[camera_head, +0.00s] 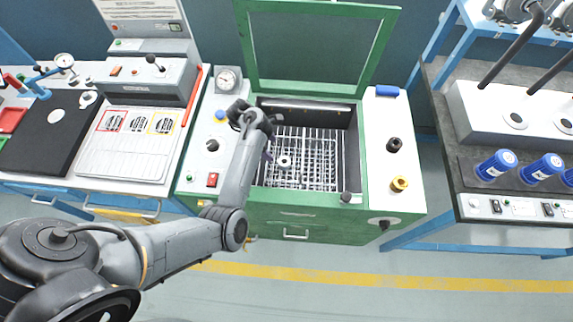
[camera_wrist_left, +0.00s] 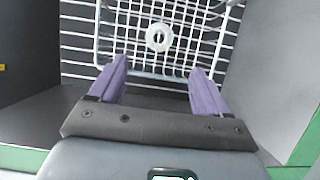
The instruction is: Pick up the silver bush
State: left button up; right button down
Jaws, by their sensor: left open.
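The silver bush (camera_head: 285,161) is a small pale ring lying on the white wire basket (camera_head: 318,160) inside the open green-framed blower cabinet (camera_head: 300,210). In the left wrist view the bush (camera_wrist_left: 159,37) shows its round hole and lies beyond the fingertips, roughly centred between them. My left gripper (camera_head: 268,154) is over the left part of the cabinet opening, just left of the bush in the head view. Its purple fingers (camera_wrist_left: 159,70) are apart with nothing between them. My right gripper does not show.
The cabinet's raised lid (camera_head: 315,50) stands behind the basket. Cabinet walls enclose the basket. A black bush (camera_head: 394,145), a brass bush (camera_head: 400,183) and a blue cylinder (camera_head: 387,91) sit on the right ledge. A gauge (camera_head: 228,79) stands on the left ledge.

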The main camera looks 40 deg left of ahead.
aim_at(285, 161)
pick_arm(q)
jog(key=b+x, duration=0.3)
jog(key=x, duration=0.3)
jog(key=shift+w+a, duration=0.1)
jog(key=shift+w, duration=0.1)
jog(key=shift+w+d+f+b, duration=0.1)
jog(key=shift+f+b, duration=0.1)
jog(key=shift+f, duration=0.1)
jog(key=shift+w+d+f+b, duration=0.1)
jog(key=shift+d+f+b, duration=0.1)
jog(key=shift+f, duration=0.1)
jog(key=b+x, duration=0.1)
jog(key=x, duration=0.1)
jog(key=b+x, duration=0.1)
jog(key=x, duration=0.1)
jog(key=shift+w+d+f+b, duration=0.1)
jog(key=shift+d+f+b, duration=0.2)
jog(key=shift+d, duration=0.1)
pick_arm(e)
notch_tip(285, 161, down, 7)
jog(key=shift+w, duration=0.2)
pick_arm(q)
jog(key=shift+c, duration=0.2)
jog(key=c, duration=1.2)
jog(key=shift+r, duration=0.15)
jog(key=shift+c, duration=0.5)
